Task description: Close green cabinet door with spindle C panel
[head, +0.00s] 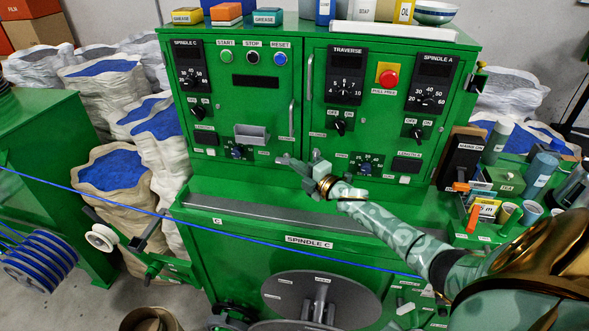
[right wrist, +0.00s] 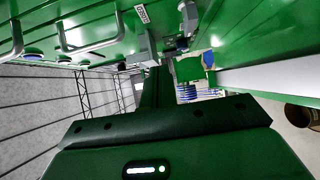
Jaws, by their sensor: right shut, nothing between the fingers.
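The green cabinet (head: 322,32) stands in the middle of the head view. Its left door (head: 221,113) carries the SPINDLE C panel (head: 190,66), with a dial, switches and a vertical handle (head: 292,118) near its right edge. The door looks flush or nearly flush with the cabinet front; a small gap cannot be ruled out. My right gripper (head: 287,161) is shut and empty, near the door's lower right corner. I cannot tell whether it touches the door. In the right wrist view a metal handle (right wrist: 88,48) shows at upper left. My left gripper is not in view.
The right-hand door (head: 350,125) carries the TRAVERSE and SPINDLE A panels. A grey ledge (head: 270,212) runs below the doors. A blue cable (head: 235,235) crosses in front of the machine. Sacks (head: 115,178) stand at left; cups and tools crowd the right shelf (head: 470,238).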

